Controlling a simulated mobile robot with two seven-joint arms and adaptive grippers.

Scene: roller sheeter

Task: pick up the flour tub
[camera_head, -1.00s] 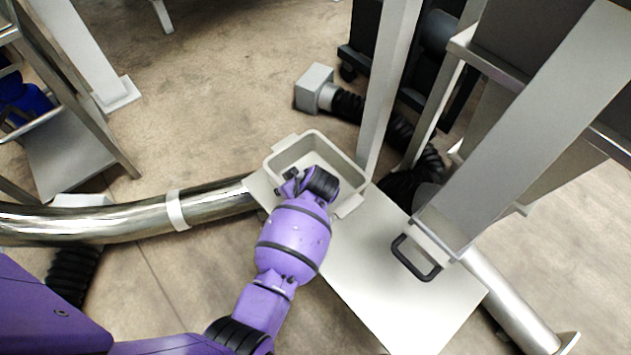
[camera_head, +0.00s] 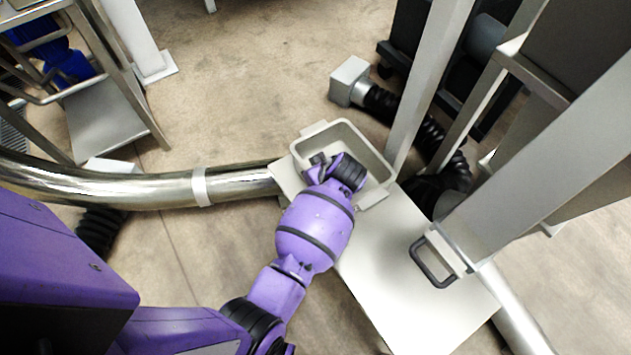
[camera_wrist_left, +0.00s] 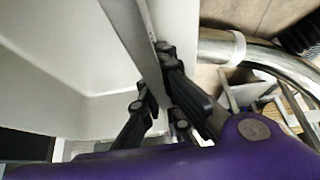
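The flour tub (camera_head: 372,153) is a pale grey open rectangular bin with flanged ends. It sits at the far left end of a light metal shelf (camera_head: 420,290) in the head view. My left gripper (camera_head: 318,162) is at the tub's near left wall, partly hidden by my purple wrist. In the left wrist view, the gripper (camera_wrist_left: 162,90) has its dark fingers on both sides of the tub wall (camera_wrist_left: 132,25), close against it. The tub's pale inside (camera_wrist_left: 60,60) fills the left of that view. My right gripper is not in view.
A shiny metal pipe (camera_head: 130,190) runs left from the shelf. A grey upright post (camera_head: 428,80) stands just right of the tub. A slanted beam and a dark handle (camera_head: 432,262) are at the right. The floor beyond the tub is open.

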